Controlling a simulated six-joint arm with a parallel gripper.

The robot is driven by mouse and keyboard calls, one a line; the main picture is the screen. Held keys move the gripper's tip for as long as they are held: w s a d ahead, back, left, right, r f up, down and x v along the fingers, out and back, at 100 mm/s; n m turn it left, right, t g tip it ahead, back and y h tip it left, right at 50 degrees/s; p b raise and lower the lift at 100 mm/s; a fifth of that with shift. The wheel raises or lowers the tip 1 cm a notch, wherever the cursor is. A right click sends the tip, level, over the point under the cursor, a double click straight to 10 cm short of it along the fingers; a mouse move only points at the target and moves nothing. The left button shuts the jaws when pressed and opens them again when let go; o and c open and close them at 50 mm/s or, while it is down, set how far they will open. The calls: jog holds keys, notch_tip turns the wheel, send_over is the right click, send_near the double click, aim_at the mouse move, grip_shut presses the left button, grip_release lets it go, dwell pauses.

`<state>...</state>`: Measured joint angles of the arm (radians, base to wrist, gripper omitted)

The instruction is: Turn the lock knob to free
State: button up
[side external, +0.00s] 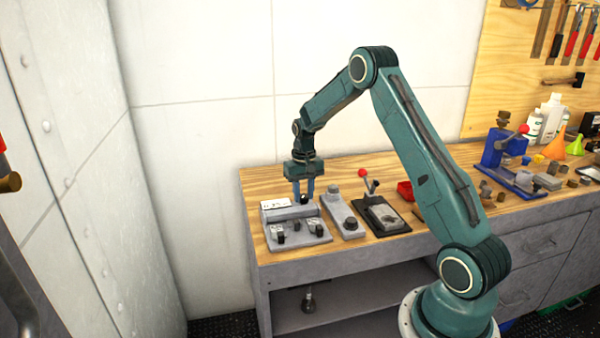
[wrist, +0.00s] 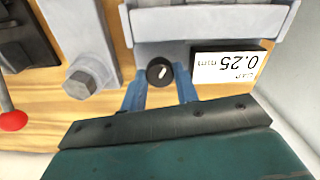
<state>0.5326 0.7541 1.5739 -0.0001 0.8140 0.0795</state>
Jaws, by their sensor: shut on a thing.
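The lock knob (wrist: 159,71) is small, round and black, with a short slanted white mark on its face. It sits at the edge of a grey device (wrist: 210,22), beside a white label reading 0.25 mm (wrist: 225,67). My gripper (wrist: 161,90) has its two blue fingers on either side of the knob and is shut on it. In the side external view my gripper (side external: 304,196) points down at the back right of the grey device (side external: 290,238). The knob there is a dark spot (side external: 304,199) between the fingertips, partly hidden.
A grey block with a hex bolt (side external: 342,217) stands just right of the device. Beyond it is a black plate (side external: 397,226) with a red-ball lever (side external: 363,173). A blue machine (side external: 500,149) and loose parts fill the bench's right. Bare wood shows left of the device.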

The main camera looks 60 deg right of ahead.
aim_at(303, 195)
jog(key=n, duration=0.5)
jog(key=shift+n, duration=0.4)
jog(key=o, duration=1)
notch_tip(303, 195, up, 14)
jog(key=shift+f, duration=0.1)
dwell(0.4)
